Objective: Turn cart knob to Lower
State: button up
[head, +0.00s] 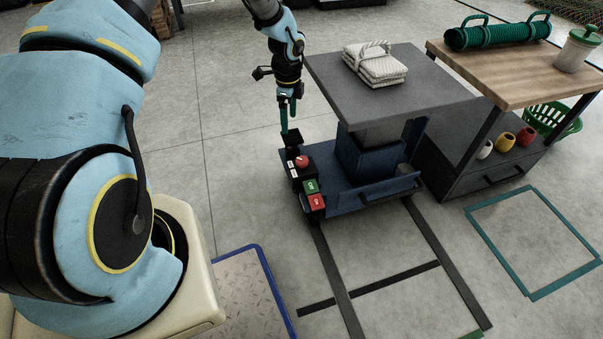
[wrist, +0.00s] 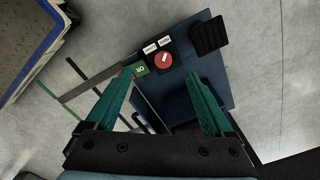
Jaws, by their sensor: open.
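The cart (head: 352,180) is a dark blue lift cart with a grey top plate. On its left side sits a control panel with a round red knob (head: 301,161), a green button (head: 311,186) and a red button (head: 317,202). In the wrist view the red knob (wrist: 163,61) carries a pale pointer mark, with two small white labels (wrist: 157,46) beside it, too small to read surely. My gripper (head: 290,135) hangs above the panel's far end. In the wrist view its green fingers (wrist: 160,84) are apart and empty, with the knob beyond them.
A folded, tied white cloth (head: 375,65) lies on the cart top. A wooden-topped bench (head: 500,75) stands close on the right, holding a green roll (head: 497,32). Dark floor lines (head: 372,285) run in front of the cart. Open floor lies left of it.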

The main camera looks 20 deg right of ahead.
aim_at(302, 160)
jog(key=d+f+b, duration=0.1)
jog(key=f, duration=0.5)
jog(key=s+d+f+m+b, duration=0.1)
jog(key=f, duration=0.4)
jog(key=d+f+m+b, duration=0.1)
jog(key=f+b, duration=0.1)
jog(key=f, duration=0.4)
jog(key=shift+s+d+f, duration=0.2)
jog(key=shift+d+f, duration=0.1)
jog(key=shift+f, duration=0.05)
jog(key=c, duration=1.4)
